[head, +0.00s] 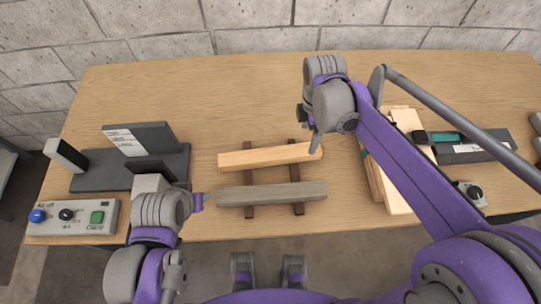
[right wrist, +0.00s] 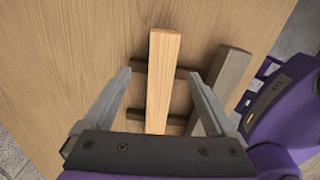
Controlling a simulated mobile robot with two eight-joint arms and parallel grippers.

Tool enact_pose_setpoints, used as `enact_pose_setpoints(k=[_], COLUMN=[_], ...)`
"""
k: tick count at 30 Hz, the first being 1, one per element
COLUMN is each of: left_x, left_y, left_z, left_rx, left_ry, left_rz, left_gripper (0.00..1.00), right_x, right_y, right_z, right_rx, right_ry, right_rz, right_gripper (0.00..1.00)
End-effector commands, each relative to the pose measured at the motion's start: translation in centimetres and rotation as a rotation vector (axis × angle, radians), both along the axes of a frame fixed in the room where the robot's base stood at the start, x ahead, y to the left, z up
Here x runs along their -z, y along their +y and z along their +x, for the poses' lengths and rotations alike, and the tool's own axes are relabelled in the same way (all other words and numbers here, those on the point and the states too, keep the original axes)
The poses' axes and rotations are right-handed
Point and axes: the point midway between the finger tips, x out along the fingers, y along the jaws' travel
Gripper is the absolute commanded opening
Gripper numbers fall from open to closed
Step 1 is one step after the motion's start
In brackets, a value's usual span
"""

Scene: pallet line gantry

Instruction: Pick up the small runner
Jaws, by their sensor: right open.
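A light wooden bar (head: 265,157), the shorter of two bars and likely the small runner, lies across two dark strips (head: 249,177) on the table. A longer grey bar (head: 272,194) lies across the same strips, nearer to me. My right gripper (head: 315,143) is above the light bar's right end. In the right wrist view, my right gripper (right wrist: 160,85) is open, and the light bar (right wrist: 161,75) runs between its fingers. Its right finger appears close to the grey bar (right wrist: 228,85); contact cannot be told. My left gripper (head: 197,202) is left of the grey bar; its jaws are unclear.
A control box with buttons (head: 72,218) and a dark stand with a label (head: 140,138) are at left. Stacked light boards (head: 398,198) and a dark case (head: 470,147) are at right. The back of the table is clear.

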Motion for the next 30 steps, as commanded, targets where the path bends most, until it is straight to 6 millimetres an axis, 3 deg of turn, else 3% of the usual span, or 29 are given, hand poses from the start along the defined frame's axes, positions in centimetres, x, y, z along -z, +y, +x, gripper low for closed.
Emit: enact_pose_setpoints(k=[18, 26, 27, 30], left_x=[0.6, 0.6, 0.6, 0.6], left_y=[0.0, 0.0, 0.0, 0.0], left_z=[-0.1, -0.1, -0.1, -0.1], left_rx=[0.0, 0.0, 0.0, 0.0], left_ry=[0.002, 0.002, 0.002, 0.002], left_rz=[0.0, 0.0, 0.0, 0.0], left_gripper=[0.5, 0.5, 0.5, 0.5], right_x=[7.2, 7.6, 7.6, 7.6], right_y=[0.0, 0.0, 0.0, 0.0], right_z=[-0.3, -0.3, -0.3, -0.3], right_rx=[0.004, 0.004, 0.004, 0.004], right_ry=[-0.001, -0.002, -0.002, -0.002], right_rz=[0.0, 0.0, 0.0, 0.0], right_gripper=[0.91, 0.91, 0.89, 0.71])
